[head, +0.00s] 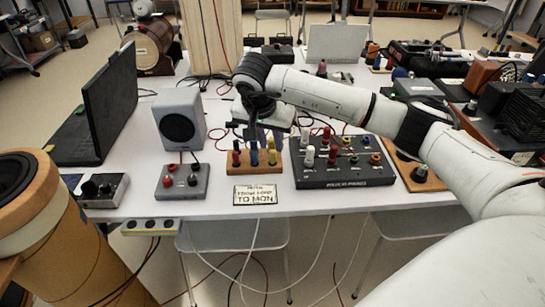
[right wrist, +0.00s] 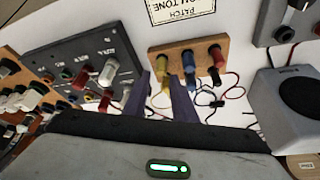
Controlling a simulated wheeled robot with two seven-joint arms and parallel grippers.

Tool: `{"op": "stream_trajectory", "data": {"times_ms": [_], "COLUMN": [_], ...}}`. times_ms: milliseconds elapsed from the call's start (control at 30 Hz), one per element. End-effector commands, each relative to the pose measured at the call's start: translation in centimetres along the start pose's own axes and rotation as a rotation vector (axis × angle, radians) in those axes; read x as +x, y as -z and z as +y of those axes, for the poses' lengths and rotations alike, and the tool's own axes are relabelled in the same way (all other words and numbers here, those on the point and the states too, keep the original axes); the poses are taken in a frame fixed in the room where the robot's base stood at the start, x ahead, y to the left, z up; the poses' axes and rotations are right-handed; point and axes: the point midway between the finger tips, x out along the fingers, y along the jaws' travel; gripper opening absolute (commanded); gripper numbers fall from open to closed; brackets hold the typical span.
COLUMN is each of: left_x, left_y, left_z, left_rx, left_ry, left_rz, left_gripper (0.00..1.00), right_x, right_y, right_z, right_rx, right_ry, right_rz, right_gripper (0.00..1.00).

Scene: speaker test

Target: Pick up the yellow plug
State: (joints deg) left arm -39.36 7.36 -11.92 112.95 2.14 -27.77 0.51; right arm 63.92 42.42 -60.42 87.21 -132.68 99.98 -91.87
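The yellow plug (head: 272,152) stands upright at the right end of a small wooden block (head: 240,171), beside a blue plug (head: 254,154) and a red plug (head: 236,155). My right gripper (head: 264,134) is just above and behind the block in the head view. In the right wrist view its two purple fingers (right wrist: 161,80) are apart, with the yellow plug (right wrist: 166,70) showing beyond the gap between their tips. I cannot tell whether a finger touches it. The blue plug (right wrist: 189,66) is near the right finger. My left gripper is out of view.
A black patch panel (head: 345,178) with several plugs stands close to the right of the block. A grey speaker (head: 180,119) and a grey socket box (head: 182,182) are to its left. A paper sign (head: 255,194) lies in front. Loose cables run behind the block.

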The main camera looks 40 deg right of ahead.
Motion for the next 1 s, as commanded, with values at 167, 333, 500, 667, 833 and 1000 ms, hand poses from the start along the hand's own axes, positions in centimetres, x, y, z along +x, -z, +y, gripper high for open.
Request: {"op": "stream_trajectory", "data": {"times_ms": [167, 333, 500, 667, 833, 1000], "left_x": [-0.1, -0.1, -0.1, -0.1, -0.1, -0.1], "left_y": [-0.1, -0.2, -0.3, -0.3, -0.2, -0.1], "left_z": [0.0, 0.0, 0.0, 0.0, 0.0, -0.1], "left_rx": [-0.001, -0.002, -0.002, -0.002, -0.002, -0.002], "left_ry": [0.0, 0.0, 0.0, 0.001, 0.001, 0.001], "left_rz": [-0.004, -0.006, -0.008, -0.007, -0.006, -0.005], "left_gripper": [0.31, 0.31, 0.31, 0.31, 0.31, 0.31], "right_x": [1.8, 4.4, 5.4, 5.4, 5.4, 5.3], "right_y": [-0.3, -0.4, -0.3, -0.3, -0.3, -0.3], "right_z": [0.0, -0.1, -0.1, -0.1, -0.1, -0.1], "right_rx": [0.0, 0.001, 0.001, 0.001, 0.001, 0.001], "right_ry": [-0.002, 0.0, 0.003, 0.003, 0.003, 0.003], "right_rz": [-0.004, -0.003, -0.002, -0.001, -0.001, -0.001], "right_gripper": [0.25, 0.25, 0.25, 0.25, 0.0, 0.0]}}
